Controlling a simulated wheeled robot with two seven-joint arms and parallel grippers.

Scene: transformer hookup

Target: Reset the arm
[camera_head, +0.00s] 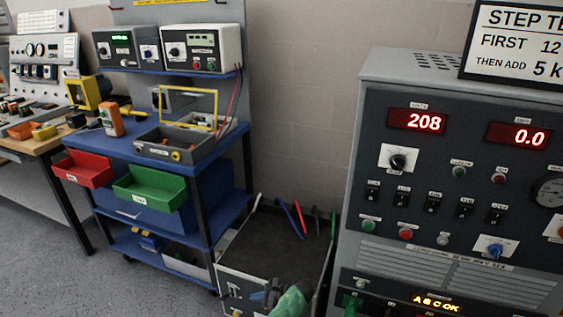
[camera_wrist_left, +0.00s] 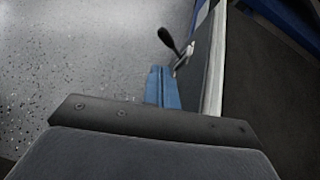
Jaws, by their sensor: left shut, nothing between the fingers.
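My left gripper (camera_head: 265,297) shows at the bottom edge of the head view, in front of the dark open-topped bin or cart. Its blue fingers also show in the left wrist view (camera_wrist_left: 161,88), closed together with nothing between them. They are beside a pale metal rim (camera_wrist_left: 214,70) and a black-knobbed lever or latch (camera_wrist_left: 172,45). I cannot tell whether they touch either. A green part shows beside the gripper at the bottom of the head view.
The grey test panel (camera_head: 450,180) with red readouts 208 and 0.0 stands close on the right. A blue cart (camera_head: 215,140) with red (camera_head: 82,168) and green (camera_head: 150,188) bins stands at left. The dark bin (camera_head: 262,245) lies between. Grey floor (camera_head: 60,260) is clear at lower left.

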